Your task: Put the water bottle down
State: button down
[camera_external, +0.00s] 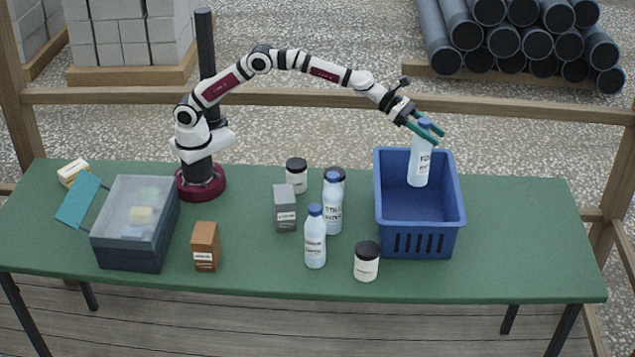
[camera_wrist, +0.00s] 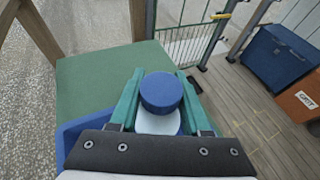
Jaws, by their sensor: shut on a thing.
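A clear-white water bottle (camera_external: 420,165) with a blue cap is held upright over the back part of the blue basket (camera_external: 420,245). My gripper (camera_external: 427,130) is shut on the bottle near its cap. In the wrist view the blue cap (camera_wrist: 161,92) sits between the two green fingers of my gripper (camera_wrist: 160,100). The bottle's lower end is in front of the basket's back wall; I cannot tell whether it touches the basket floor. Two similar bottles stand on the table, one at the front (camera_external: 315,240) and one behind it (camera_external: 333,205).
White jars with black lids stand near the basket (camera_external: 366,262) and further back (camera_external: 296,175). A grey box (camera_external: 285,208), a brown box (camera_external: 206,247) and a lidded bin (camera_external: 125,255) stand on the green table (camera_external: 520,230). The table right of the basket is clear.

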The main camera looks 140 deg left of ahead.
aim_at(425, 183)
notch_tip(425, 183, down, 17)
jog(key=shift+r, duration=0.1)
dwell(0.3)
jog(key=shift+c, duration=1.8)
grip_release()
jog(key=shift+s, duration=0.1)
